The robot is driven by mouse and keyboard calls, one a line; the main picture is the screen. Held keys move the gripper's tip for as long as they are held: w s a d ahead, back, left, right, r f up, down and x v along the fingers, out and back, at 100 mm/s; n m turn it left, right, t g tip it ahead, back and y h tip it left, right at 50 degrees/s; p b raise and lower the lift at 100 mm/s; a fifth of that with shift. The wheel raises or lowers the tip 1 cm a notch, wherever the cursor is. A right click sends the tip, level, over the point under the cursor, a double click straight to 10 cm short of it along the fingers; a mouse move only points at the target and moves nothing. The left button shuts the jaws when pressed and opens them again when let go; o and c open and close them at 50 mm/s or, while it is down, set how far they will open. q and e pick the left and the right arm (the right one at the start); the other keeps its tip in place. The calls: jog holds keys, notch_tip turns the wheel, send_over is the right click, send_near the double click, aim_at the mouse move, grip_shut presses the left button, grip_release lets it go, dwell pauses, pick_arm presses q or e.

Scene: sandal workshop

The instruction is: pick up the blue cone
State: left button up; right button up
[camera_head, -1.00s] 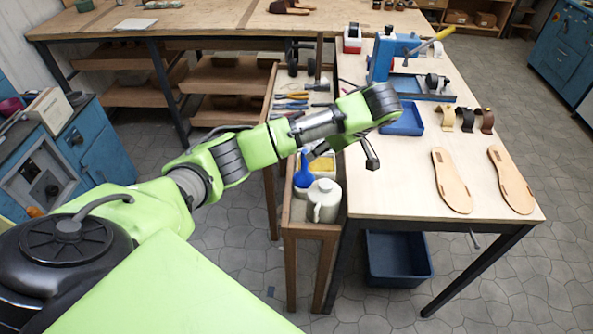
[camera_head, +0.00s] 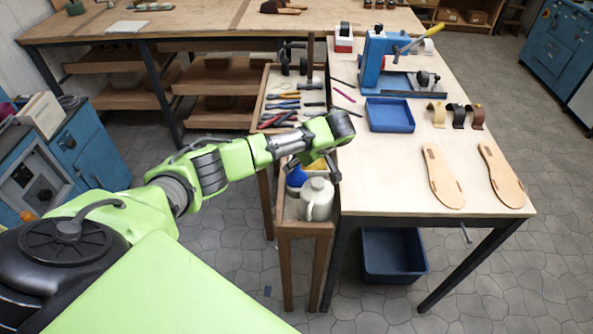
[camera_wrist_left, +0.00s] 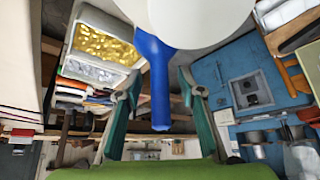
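The blue cone (camera_head: 297,177) stands in the narrow wooden tool tray (camera_head: 284,229), just left of a white jug, partly hidden by my left gripper (camera_head: 314,167). In the left wrist view the blue cone (camera_wrist_left: 158,80) hangs into the space between the two green fingers of my left gripper (camera_wrist_left: 157,92). A gap shows on each side of it, so the gripper is open around its narrow part and not clamped. My right gripper is in neither view.
The white jug (camera_head: 317,200) is close beside the cone. A yellow-filled bin (camera_head: 318,164) sits just behind, and several hand tools (camera_head: 283,104) lie farther back in the tray. The workbench (camera_head: 382,185) with two sandal soles borders it on the right.

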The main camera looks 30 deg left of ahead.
pick_arm(q)
jog(key=shift+d, duration=0.1)
jog(key=c, duration=1)
grip_shut()
jog(key=shift+r, duration=0.15)
